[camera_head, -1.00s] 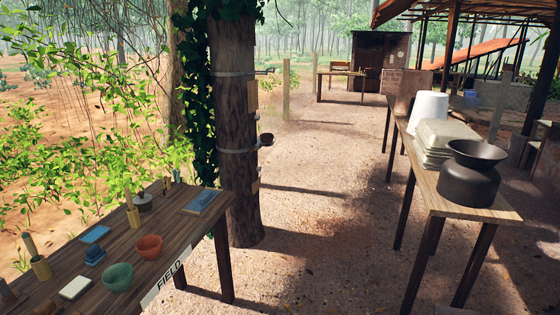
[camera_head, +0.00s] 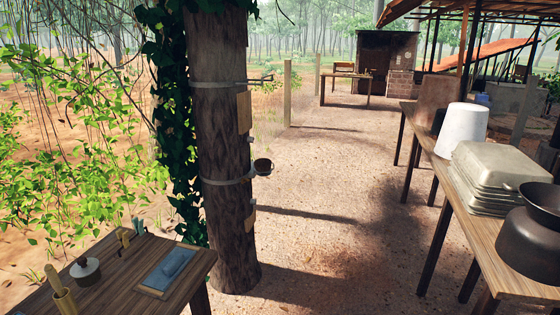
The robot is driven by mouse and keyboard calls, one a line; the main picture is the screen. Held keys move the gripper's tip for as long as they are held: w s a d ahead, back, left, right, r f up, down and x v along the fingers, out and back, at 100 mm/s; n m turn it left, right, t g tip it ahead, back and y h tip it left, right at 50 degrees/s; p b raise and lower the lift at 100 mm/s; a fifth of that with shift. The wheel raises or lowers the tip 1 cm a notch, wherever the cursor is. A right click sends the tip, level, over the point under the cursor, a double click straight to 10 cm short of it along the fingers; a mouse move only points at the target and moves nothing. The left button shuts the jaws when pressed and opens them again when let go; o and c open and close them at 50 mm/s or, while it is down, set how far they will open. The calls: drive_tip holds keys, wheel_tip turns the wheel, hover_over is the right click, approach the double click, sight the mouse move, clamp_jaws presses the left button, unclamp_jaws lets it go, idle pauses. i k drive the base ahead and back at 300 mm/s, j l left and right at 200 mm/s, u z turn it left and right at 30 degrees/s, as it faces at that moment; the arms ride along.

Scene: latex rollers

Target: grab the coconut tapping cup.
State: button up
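A small dark brown cup (camera_head: 263,167), which looks like the coconut tapping cup, is fixed to the right side of the tree trunk (camera_head: 224,130). It sits at the lower of two pale bands around the trunk, below a light tapped panel (camera_head: 244,116). My gripper is not in view, so its distance from the cup cannot be told.
A wooden table (camera_head: 120,285) with a blue-topped board (camera_head: 168,270), a lidded pot (camera_head: 85,271) and a tool holder stands at lower left. A long table (camera_head: 480,228) with trays (camera_head: 490,175), a white bucket (camera_head: 461,130) and a dark pot (camera_head: 530,240) stands right. The gravel path (camera_head: 340,200) between is clear.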

sight(264, 164)
drive_tip(key=i, duration=1.5)
drive_tip(key=i+u, duration=0.1)
drive_tip(key=i, duration=0.4)
drive_tip(key=i+l+u, duration=0.1)
drive_tip(key=i, duration=0.45)
drive_tip(key=i+l+u, duration=0.1)
drive_tip(key=i, duration=0.4)
drive_tip(key=i+l+u, duration=0.45)
drive_tip(key=i, duration=0.2)
drive_tip(key=j, duration=0.1)
